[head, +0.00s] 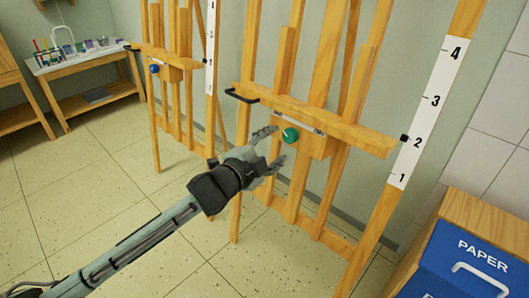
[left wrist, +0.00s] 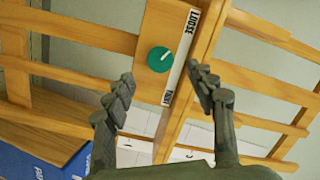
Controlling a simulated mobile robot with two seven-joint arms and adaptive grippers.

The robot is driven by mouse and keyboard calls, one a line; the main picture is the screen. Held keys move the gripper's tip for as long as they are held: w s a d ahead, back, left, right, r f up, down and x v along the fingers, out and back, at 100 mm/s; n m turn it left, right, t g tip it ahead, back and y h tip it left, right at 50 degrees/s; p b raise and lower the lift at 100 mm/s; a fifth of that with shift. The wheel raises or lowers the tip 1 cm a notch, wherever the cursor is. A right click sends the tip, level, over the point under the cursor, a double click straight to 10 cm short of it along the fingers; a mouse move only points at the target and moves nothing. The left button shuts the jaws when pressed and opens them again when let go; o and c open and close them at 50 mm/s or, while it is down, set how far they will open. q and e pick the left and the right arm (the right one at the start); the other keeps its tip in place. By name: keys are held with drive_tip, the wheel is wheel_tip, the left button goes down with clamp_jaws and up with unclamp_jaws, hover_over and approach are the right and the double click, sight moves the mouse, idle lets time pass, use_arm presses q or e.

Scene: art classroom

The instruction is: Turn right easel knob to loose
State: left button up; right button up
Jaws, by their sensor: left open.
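The right easel is wooden, with a round green knob (head: 290,135) on the block under its ledge (head: 315,119). The knob also shows in the left wrist view (left wrist: 161,60), with a short white mark slanting toward the upper right. A white strip (left wrist: 181,52) beside it reads LOOSE at its upper end and, in small letters, what looks like TIGHT at its lower end. My left gripper (head: 277,147) is open just in front of the knob. In the left wrist view its fingers (left wrist: 162,88) are spread, with nothing between them. My right gripper is out of view.
A second easel with a blue knob (head: 154,69) stands to the left. A blue PAPER bin (head: 470,262) in a wooden case is at the lower right. A numbered white scale (head: 428,113) runs up the right easel's side post. The tiled floor at left is clear.

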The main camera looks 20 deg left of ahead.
use_arm(q)
drive_tip(key=v, duration=0.5)
drive_tip(key=shift+s, duration=0.25)
drive_tip(key=s+a+f+n+g+y, duration=0.1)
drive_tip(key=s+a+f+n+g, duration=0.15)
drive_tip(key=f, duration=0.65)
drive_tip(key=s+a+f+n+g+y, duration=0.2)
drive_tip(key=s+a+f+n, duration=0.1)
drive_tip(key=f, duration=0.7)
drive_tip(key=s+a+f+n+g+y, duration=0.1)
drive_tip(key=s+a+f+n+g, duration=0.15)
drive_tip(key=f, duration=0.65)
drive_tip(key=s+d+f+n+g, duration=0.1)
drive_tip(key=s+f+n+g, duration=0.3)
drive_tip(key=s+f, duration=1.4)
drive_tip(key=shift+s+d+f+n+g, duration=0.35)
drive_tip(key=shift+s+g, duration=0.6)
drive_tip(key=shift+g, duration=0.25)
